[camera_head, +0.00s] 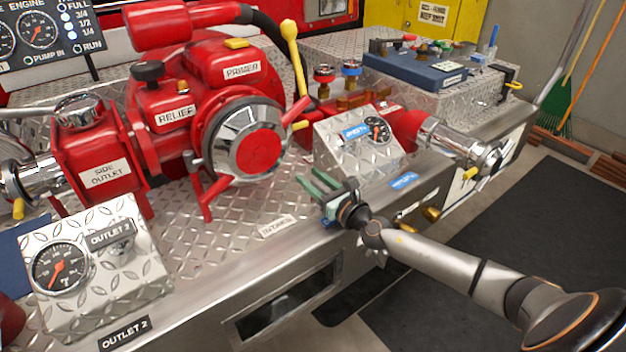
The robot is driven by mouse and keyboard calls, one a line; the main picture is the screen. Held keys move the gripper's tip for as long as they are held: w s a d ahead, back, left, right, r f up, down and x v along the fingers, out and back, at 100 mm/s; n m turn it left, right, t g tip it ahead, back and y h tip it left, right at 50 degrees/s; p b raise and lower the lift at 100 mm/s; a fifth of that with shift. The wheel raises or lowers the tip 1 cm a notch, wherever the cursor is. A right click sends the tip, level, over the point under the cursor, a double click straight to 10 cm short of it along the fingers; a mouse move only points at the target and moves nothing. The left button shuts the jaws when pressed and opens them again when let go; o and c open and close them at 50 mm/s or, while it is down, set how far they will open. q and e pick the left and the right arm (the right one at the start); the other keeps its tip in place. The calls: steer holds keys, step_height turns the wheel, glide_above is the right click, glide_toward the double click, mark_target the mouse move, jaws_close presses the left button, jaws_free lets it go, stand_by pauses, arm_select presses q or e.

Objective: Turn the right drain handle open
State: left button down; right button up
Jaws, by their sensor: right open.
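On the front face of the steel bumper, right of centre, is a small brass fitting (431,213) with a yellowish lever (409,209) beside it. This looks like the right drain handle, but its label is too small to read. My right gripper (312,184) is open and empty, with green fingers pointing left. It is over the bumper's front edge, left of the fitting and apart from it. My right forearm runs just below the fitting and may hide part of what is under it. My left gripper is not in view.
The red pump (245,140) with its chrome hub stands left of centre. A tilted gauge panel (345,150) is behind my right gripper, and a chrome outlet (460,143) juts out on the right. Another gauge panel (95,285) is at the lower left. Dark mats (520,260) cover the floor.

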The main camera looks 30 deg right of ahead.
steer(key=s, duration=0.7)
steer(key=s+d, duration=0.1)
steer(key=s, duration=0.2)
steer(key=shift+s, duration=0.4)
steer(key=shift+s+b, duration=0.3)
steer(key=shift+s, duration=0.5)
steer(key=shift+s+d, duration=0.1)
